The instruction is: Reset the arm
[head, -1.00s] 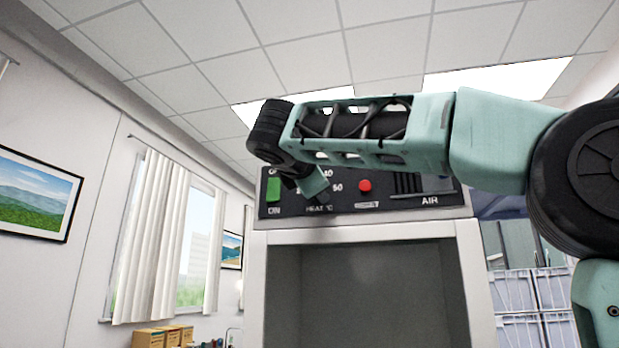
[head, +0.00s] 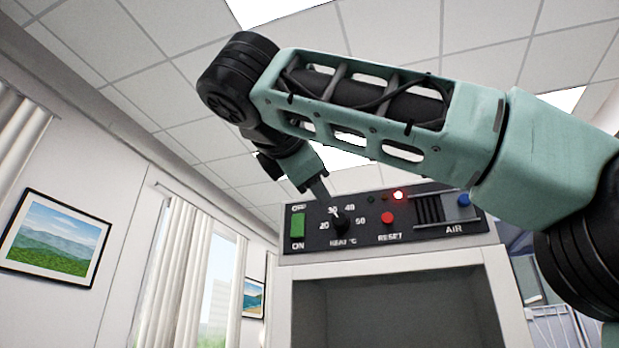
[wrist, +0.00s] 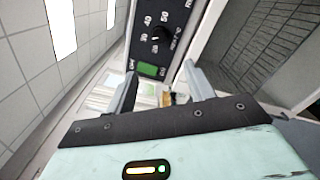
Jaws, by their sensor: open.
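My gripper (head: 320,188) hangs from my raised, bent arm in front of the printer's control panel (head: 290,262), overlapping its heat dial area in the head view. In the wrist view my gripper (wrist: 160,82) has its two fingers spread, with nothing between them. The panel (wrist: 147,92) lies beyond the fingertips there, with a black heat dial (wrist: 162,34) and a green switch (wrist: 148,69).
Below the panel is the machine's open, grey chamber (head: 400,305) in a white frame. A framed landscape picture (head: 55,240) and a curtained window (head: 185,265) are at left. Ceiling tiles fill the space above.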

